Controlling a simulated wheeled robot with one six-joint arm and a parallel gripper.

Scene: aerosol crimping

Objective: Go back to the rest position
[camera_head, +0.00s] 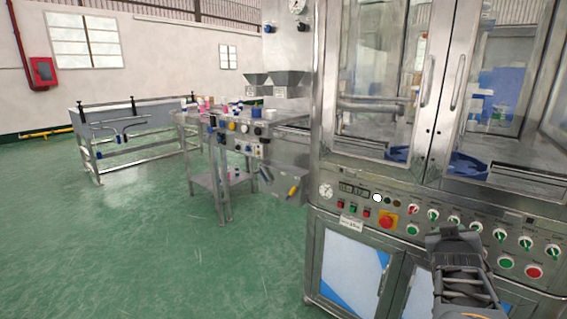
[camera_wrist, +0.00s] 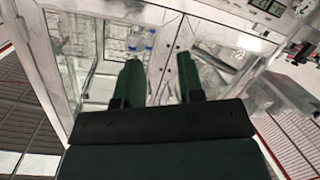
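My gripper (camera_wrist: 158,75) shows in the wrist view with its two dark green fingers well apart and nothing between them. Beyond the fingers is the metal cabinet front with glass panes. In the head view, my arm rises at the lower right, in front of the control panel (camera_head: 350,208) of the large crimping machine (camera_head: 322,120). The fingertips cannot be made out there. I cannot tell whether the arm touches the machine.
The machine's glass doors (camera_head: 440,80) are closed above the panel. A metal bench (camera_head: 212,182) with small bottles and knobs stands left of it. A railed conveyor frame (camera_head: 130,140) is farther left. The green floor (camera_head: 130,250) at the front left is clear.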

